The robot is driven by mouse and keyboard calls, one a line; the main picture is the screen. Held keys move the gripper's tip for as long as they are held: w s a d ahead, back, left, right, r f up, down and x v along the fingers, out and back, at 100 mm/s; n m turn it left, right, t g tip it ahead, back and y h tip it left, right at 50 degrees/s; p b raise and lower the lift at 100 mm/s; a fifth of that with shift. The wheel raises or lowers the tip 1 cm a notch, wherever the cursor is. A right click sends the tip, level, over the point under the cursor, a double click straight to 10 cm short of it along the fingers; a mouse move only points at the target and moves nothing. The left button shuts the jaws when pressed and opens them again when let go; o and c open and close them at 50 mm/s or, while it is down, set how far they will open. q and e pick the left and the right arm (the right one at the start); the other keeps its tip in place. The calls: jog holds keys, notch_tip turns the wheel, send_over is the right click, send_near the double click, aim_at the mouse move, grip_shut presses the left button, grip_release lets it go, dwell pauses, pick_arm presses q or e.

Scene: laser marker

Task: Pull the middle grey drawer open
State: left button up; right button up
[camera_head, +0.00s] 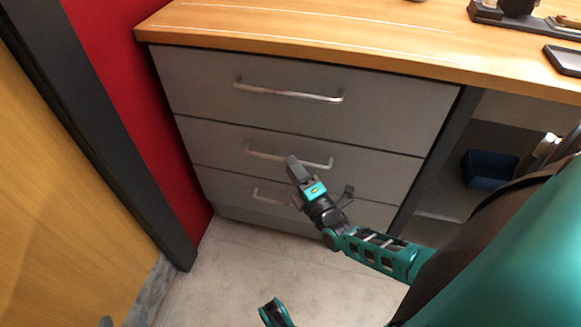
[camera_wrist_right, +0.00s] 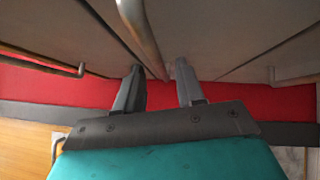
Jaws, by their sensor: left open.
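The middle grey drawer (camera_head: 215,147) is shut, its front flush with the drawers above and below. Its silver bar handle (camera_head: 262,154) runs across the front; my right gripper hides part of it. My right gripper (camera_head: 292,162) is at this handle. In the right wrist view the handle bar (camera_wrist_right: 141,32) runs down between the two spread fingers of my right gripper (camera_wrist_right: 160,70), with some gap showing, so it is open around the bar.
The top drawer (camera_head: 380,105) and bottom drawer (camera_head: 225,190) are shut, each with a bar handle. A wooden worktop (camera_head: 330,30) overhangs them. A red wall (camera_head: 115,50) stands close on the left. A blue bin (camera_head: 488,170) sits at the right. Floor in front is clear.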

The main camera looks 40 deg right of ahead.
jog(key=shift+w+d+r, duration=0.1)
jog(key=shift+w+r, duration=0.05)
jog(key=shift+w, duration=0.8)
grip_shut()
